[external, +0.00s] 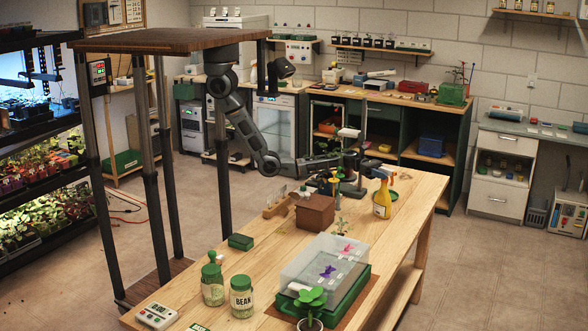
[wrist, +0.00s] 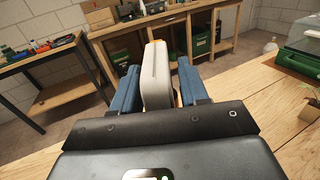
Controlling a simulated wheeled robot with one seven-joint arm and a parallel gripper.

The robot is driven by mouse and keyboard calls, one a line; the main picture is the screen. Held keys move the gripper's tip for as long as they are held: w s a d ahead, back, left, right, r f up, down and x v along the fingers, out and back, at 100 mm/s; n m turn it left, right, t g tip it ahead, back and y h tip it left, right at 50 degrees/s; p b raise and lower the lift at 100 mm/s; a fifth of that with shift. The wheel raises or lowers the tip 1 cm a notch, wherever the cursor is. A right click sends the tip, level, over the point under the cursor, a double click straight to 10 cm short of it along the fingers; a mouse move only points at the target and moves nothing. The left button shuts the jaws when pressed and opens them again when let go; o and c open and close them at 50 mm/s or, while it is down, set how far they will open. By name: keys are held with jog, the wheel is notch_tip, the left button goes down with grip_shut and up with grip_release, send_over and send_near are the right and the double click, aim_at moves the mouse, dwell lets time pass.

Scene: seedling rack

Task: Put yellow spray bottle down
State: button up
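The yellow spray bottle (external: 382,204) is upright at the right side of the wooden table in the external view. I cannot tell whether its base touches the tabletop. My gripper (external: 377,172) is at the bottle's top, reaching over the table from the left. In the wrist view, my two blue fingers (wrist: 158,66) stand on both sides of a pale grey-white part with yellow-orange edges, which looks like the spray bottle's head (wrist: 157,82). The fingers appear closed against it. The bottle's lower body is hidden in the wrist view.
The wooden table (external: 392,243) has bare room in front of the bottle. A brown box (external: 314,213) and a small plant stand to its left. A clear-lidded green tray (external: 325,262) and jars (external: 241,297) are nearer the camera. Dark benches line the back wall.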

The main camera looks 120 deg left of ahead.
jog(key=shift+o, duration=0.9)
jog(key=shift+r, duration=0.2)
jog(key=v, duration=1.2)
jog(key=shift+b, duration=0.45)
